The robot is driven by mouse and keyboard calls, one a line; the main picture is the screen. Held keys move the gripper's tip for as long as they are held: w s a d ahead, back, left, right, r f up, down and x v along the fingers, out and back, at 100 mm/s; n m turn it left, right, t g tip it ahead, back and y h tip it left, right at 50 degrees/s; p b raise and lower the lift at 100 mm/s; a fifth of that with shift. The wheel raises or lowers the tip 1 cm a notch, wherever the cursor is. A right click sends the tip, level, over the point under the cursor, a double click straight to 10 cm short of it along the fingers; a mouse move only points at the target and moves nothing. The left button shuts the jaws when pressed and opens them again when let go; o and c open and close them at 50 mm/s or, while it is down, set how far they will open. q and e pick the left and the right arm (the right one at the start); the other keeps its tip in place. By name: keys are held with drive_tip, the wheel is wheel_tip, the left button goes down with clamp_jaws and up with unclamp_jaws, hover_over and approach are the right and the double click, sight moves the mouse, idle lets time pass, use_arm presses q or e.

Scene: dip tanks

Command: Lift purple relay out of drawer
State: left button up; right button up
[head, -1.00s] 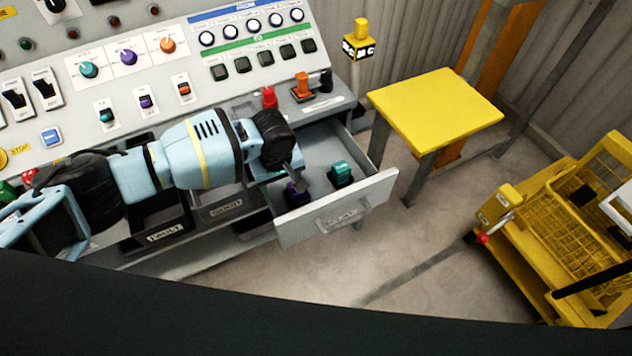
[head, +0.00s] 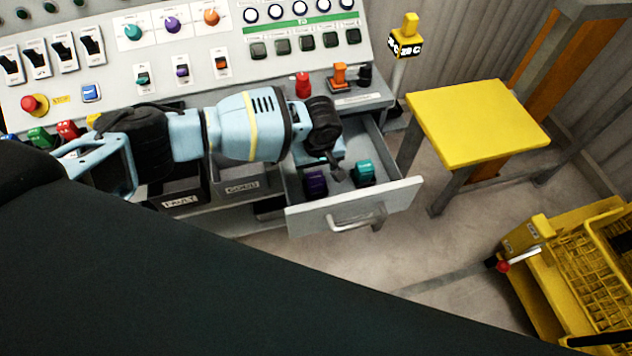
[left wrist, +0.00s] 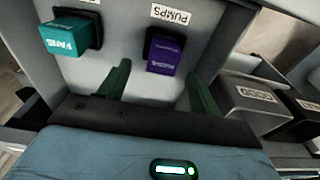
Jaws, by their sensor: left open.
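The purple relay (head: 315,183) sits in the open grey drawer (head: 352,207), on its left side. In the left wrist view the purple relay (left wrist: 166,53) stands in a dark socket by a label reading PUMPS. A teal relay (head: 363,172) sits beside it; it also shows in the left wrist view (left wrist: 70,36), marked FANS. My left gripper (head: 337,172) is over the drawer, close to the relays. In the left wrist view its green fingers (left wrist: 158,76) are spread and empty, with the purple relay ahead, between their lines. My right gripper is out of view.
The sloping control panel (head: 190,90) with switches and knobs rises behind the drawer. Labelled bins (head: 242,186) lie left of it. A yellow-topped table (head: 478,122) stands to the right, and a yellow cart (head: 570,285) at lower right. The floor between is clear.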

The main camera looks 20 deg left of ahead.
sight(315, 177)
use_arm(q)
drive_tip(key=shift+a+f+b, duration=0.2)
drive_tip(key=shift+f+b, duration=0.3)
drive_tip(key=shift+f, duration=2.05)
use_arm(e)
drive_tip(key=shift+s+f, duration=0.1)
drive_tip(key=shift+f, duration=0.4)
